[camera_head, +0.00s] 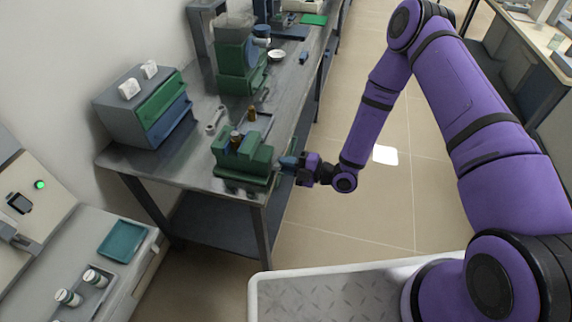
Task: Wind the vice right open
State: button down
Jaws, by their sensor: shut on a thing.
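The vice (243,158) is a green block-shaped tool near the front right corner of the grey metal bench. A small brownish cylinder (236,140) shows at its top; whether it sits between the jaws is too small to tell. My gripper (290,163) reaches in from the right, level with the vice's right end, and is shut on the vice's handle end. The handle itself is mostly hidden by my fingers. The opening between the vice's jaws is too small to judge from here.
The metal bench (180,172) also holds a drawer cabinet (145,103), a wrench (215,120), another brownish cylinder (251,113) and a green machine (238,65). At lower left, a furnace counter bears a teal tray (122,238) and small jars (68,297). The floor to the right is clear.

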jog(key=c, duration=1.1)
grip_release()
jog(key=shift+d, duration=0.15)
jog(key=v, duration=1)
jog(key=shift+d, duration=0.3)
jog(key=shift+s, duration=0.1)
